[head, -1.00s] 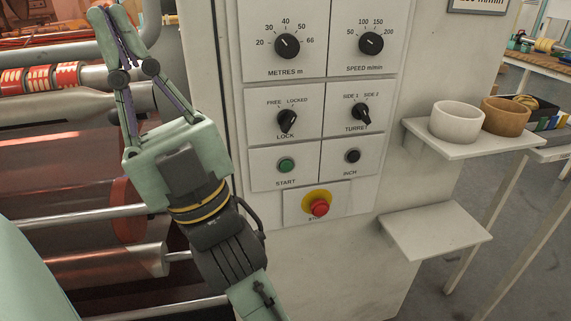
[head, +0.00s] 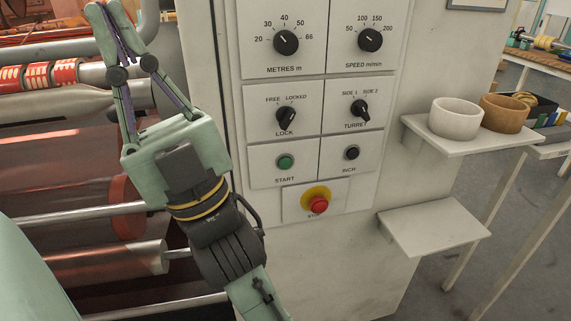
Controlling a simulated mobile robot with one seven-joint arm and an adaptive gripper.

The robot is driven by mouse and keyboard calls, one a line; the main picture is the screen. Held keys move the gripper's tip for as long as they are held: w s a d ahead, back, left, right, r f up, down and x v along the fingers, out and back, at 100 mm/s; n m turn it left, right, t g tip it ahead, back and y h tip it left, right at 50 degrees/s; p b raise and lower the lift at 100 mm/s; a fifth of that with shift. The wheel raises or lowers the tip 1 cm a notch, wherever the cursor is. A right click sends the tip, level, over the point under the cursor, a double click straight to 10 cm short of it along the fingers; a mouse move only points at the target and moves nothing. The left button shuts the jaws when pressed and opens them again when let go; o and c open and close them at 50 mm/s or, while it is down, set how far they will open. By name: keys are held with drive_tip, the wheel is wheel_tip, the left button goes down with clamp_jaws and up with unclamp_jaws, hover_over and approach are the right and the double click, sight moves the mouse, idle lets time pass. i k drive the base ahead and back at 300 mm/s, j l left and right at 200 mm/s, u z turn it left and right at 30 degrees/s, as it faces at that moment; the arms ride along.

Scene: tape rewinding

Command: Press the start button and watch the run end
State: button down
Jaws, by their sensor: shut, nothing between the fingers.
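The green start button (head: 285,162) sits on the white control panel, on a plate marked START. It stands clear of my gripper, and nothing covers it. I cannot tell whether it is pressed in. My gripper (head: 103,12) is at the upper left, pointing up, with its fingertips together and empty. It is in front of the machine's rollers, left of the panel and apart from it. Below the start button is a red stop button (head: 318,205) on a yellow ring. Copper-brown web (head: 60,160) shows on the machine at the left.
The panel also carries a METRES knob (head: 286,42), a SPEED knob (head: 370,39), a LOCK knob (head: 287,118), a TURRET knob (head: 360,110) and a black INCH button (head: 352,153).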

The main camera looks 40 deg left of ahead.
sight(284, 162)
drive_tip(key=k+j, duration=1.35)
drive_tip(key=k, duration=0.15)
drive_tip(key=i+j, duration=0.15)
drive_tip(key=i, duration=0.35)
drive_tip(key=z, duration=0.05)
